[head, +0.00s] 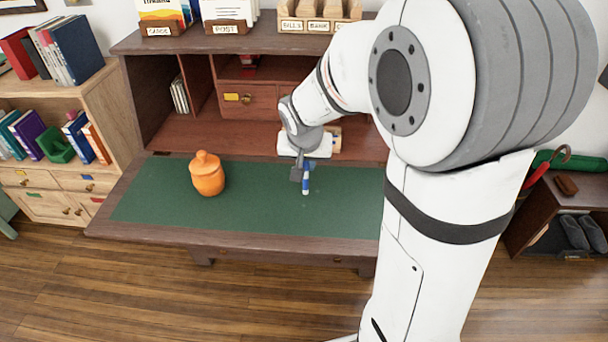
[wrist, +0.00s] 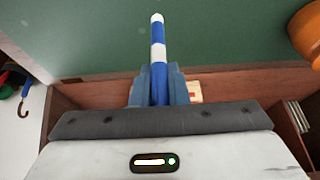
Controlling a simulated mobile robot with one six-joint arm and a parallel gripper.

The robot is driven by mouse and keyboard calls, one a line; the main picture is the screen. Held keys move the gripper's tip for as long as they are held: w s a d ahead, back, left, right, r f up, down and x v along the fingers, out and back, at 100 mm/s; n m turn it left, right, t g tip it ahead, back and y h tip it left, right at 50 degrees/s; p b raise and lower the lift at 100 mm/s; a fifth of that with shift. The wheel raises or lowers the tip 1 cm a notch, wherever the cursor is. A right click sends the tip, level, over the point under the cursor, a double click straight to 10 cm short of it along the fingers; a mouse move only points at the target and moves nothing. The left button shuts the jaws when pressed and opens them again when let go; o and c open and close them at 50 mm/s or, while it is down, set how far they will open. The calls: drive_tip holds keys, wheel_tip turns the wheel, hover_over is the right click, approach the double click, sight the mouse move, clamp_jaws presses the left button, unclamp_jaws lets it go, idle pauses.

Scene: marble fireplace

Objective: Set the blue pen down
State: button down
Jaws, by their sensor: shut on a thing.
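A blue pen with white bands (wrist: 158,52) is between the fingers of my gripper (wrist: 158,88) in the wrist view. My gripper is shut on it. In the head view the pen (head: 305,184) points down over the green desk mat (head: 260,215), below my gripper (head: 302,172). I cannot tell whether its lower tip touches the mat. The pen's upper part is hidden by the fingers.
An orange lidded jar (head: 207,175) stands on the mat to the left of the pen. The desk's shelves and drawer (head: 247,101) rise behind. The mat between jar and pen is clear. A bookcase (head: 100,100) stands at the left.

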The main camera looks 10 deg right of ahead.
sight(306, 175)
drive_tip(key=shift+s+f, duration=0.1)
drive_tip(key=shift+f, duration=1.7)
drive_tip(key=shift+f+b, duration=0.1)
drive_tip(key=shift+b, duration=0.25)
drive_tip(key=shift+f, duration=0.15)
drive_tip(key=c, duration=1.4)
unclamp_jaws()
drive_tip(key=shift+r, duration=0.6)
drive_tip(key=p+v, duration=0.2)
drive_tip(key=v, duration=0.8)
drive_tip(key=s+d+f+n+g+y, duration=0.1)
drive_tip(key=s+n+g, duration=0.1)
drive_tip(key=s, duration=1.5)
drive_tip(key=shift+d+n, duration=0.25)
drive_tip(key=shift+n, duration=0.55)
